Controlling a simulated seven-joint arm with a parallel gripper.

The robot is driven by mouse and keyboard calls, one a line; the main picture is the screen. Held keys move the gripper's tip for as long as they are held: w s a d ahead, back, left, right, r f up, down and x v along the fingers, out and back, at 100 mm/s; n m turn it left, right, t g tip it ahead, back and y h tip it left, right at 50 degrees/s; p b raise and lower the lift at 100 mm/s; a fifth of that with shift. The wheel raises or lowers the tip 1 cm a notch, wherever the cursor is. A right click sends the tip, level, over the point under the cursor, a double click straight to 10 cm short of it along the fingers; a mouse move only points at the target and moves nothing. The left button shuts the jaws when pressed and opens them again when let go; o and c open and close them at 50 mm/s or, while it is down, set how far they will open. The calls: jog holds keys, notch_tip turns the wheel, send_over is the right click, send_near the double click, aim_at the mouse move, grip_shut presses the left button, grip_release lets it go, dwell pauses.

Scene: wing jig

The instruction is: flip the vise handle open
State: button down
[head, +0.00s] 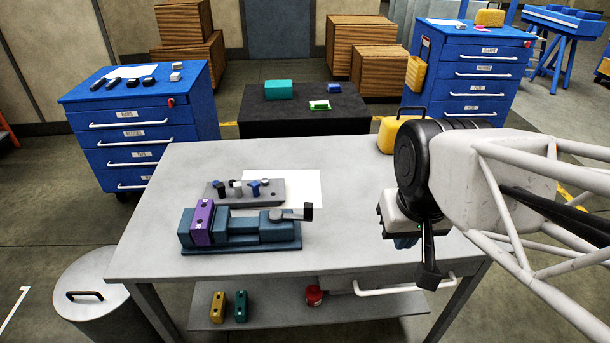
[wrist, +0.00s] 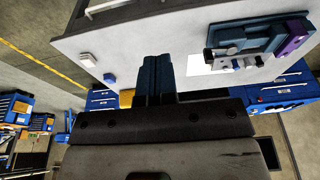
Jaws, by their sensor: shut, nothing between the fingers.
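The vise (head: 245,234) is blue-grey and sits on the table's left half, with a purple block (head: 203,222) at its left end. Its handle (head: 306,211) is at the right end, a grey arm with a black grip, lying roughly level to the right. In the wrist view the vise (wrist: 262,42) is at the upper right, and its handle end (wrist: 208,54) points left. My gripper (head: 405,242) is right of the vise and apart from it, over the table's right side. In the wrist view its blue fingers (wrist: 157,72) are together and empty.
A grey rack (head: 222,193) with several small parts stands just behind the vise, beside a white sheet (head: 300,187). A yellow container (head: 398,134) stands at the table's back right. The tabletop (head: 345,235) between vise and gripper is clear.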

jog(key=w+a+m+g, duration=0.1)
jog(key=w+a+g, duration=0.1)
jog(key=w, duration=0.9)
jog(key=w+a+g, duration=0.2)
jog(key=w, duration=1)
jog(key=w+a+f+g, duration=0.1)
jog(key=w+f, duration=0.3)
jog(key=w, duration=0.4)
jog(key=w+a+f+g, duration=0.2)
jog(key=w+a+f, duration=0.2)
jog(key=w, duration=0.5)
jog(key=shift+a+f+m+y, duration=0.2)
jog(key=shift+f+m+y, duration=0.2)
jog(key=shift+f, duration=0.2)
jog(key=shift+f, duration=0.1)
jog(key=s+a+f, duration=0.1)
jog(key=s+f, duration=0.6)
jog(key=f, duration=0.2)
jog(key=shift+s+a, duration=0.15)
jog(key=shift+s, duration=0.1)
